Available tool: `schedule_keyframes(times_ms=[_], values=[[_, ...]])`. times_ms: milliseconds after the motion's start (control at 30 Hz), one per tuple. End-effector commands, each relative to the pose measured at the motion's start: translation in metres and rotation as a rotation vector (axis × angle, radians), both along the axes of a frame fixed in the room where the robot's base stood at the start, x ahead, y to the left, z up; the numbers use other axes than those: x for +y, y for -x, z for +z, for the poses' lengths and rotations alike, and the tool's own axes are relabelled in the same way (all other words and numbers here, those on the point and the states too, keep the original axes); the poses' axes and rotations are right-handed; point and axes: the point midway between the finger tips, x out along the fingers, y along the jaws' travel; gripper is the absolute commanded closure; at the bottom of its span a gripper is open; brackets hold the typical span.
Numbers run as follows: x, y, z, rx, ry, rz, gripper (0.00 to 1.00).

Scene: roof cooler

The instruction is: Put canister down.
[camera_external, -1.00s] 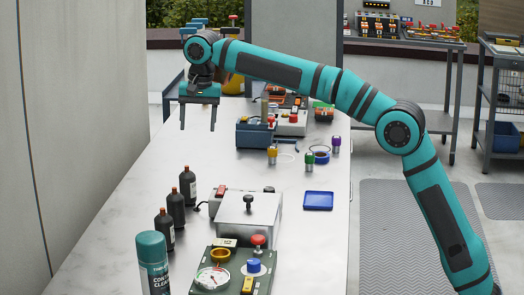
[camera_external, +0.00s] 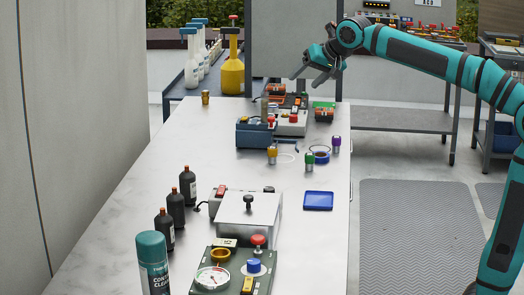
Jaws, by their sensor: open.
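A small gold canister (camera_external: 205,97) stands upright near the far left edge of the white table (camera_external: 160,165), with nothing touching it. My gripper (camera_external: 307,80) is open and empty, raised above the far right end of the table, well to the right of the gold canister.
Electrical boxes (camera_external: 255,134) stand at the far right. Dark bottles (camera_external: 176,207), a spray can (camera_external: 152,262) and a lidded metal box (camera_external: 248,217) stand nearer. The left middle is clear.

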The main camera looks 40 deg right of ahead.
Motion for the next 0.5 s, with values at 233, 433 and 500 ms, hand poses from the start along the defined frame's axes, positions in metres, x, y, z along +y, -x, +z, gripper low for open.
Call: schedule_keyframes(times_ms=[233,433,500], values=[[-0.056,0.060,0.000,-0.187,0.053,0.019,0.36],[-0.094,0.109,-0.008,-0.338,0.118,0.026,0.36],[-0.106,0.126,-0.013,-0.389,0.146,0.026,0.36]])
